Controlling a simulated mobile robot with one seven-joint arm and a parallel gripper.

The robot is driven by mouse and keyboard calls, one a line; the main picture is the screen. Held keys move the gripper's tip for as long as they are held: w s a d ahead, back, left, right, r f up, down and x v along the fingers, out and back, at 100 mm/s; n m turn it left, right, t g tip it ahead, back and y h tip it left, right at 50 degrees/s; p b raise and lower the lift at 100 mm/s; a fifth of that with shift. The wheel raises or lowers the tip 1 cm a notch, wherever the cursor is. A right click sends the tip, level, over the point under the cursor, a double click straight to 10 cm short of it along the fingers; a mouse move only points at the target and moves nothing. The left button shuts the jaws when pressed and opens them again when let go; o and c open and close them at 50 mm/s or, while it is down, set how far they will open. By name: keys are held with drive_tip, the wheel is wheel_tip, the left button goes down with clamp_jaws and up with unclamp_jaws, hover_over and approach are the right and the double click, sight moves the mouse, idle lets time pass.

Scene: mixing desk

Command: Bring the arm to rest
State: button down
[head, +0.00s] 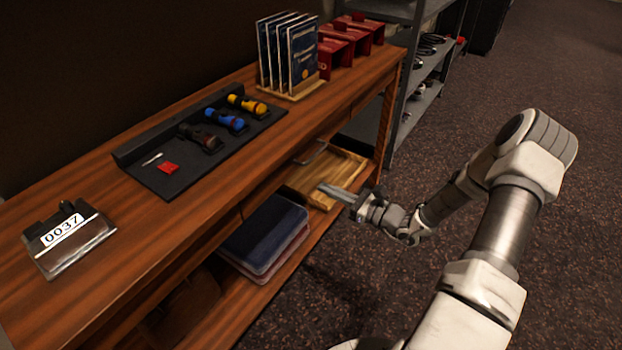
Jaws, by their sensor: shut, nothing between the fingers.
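My arm (505,225) is white and grey and reaches in from the lower right, bent at a raised elbow. My gripper (328,190) is at its end, pointing left toward the desk. Its fingers are together with nothing between them. In the picture it overlaps a light wooden tray (345,165) below the desk top; I cannot tell whether it touches the tray.
The wooden desk (115,225) holds a black mat with torches (225,120), a 0037 counter (68,238), upright booklets (290,50) and red holders (350,38). Folded cloths (265,235) lie on the lower shelf. A grey shelf rack (415,95) stands behind. Carpet (585,150) at right is clear.

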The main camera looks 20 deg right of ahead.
drive_tip(key=s+a+r+n+g+h, duration=0.2)
drive_tip(key=s+a+r+n+g, duration=0.3)
drive_tip(key=s+r+n+g, duration=0.4)
drive_tip(key=s+a+r+n+g+h, duration=0.3)
drive_tip(key=s+a+r+n+g, duration=0.3)
drive_tip(key=n, duration=0.5)
drive_tip(key=s+d+r+n+t+h, duration=0.4)
drive_tip(key=s+r+n+t+h, duration=0.35)
drive_tip(key=s+r, duration=0.45)
wheel_tip(320, 180, up, 14)
drive_tip(key=p, duration=1.4)
drive_tip(key=shift+d+y, duration=0.2)
drive_tip(key=shift+y, duration=0.15)
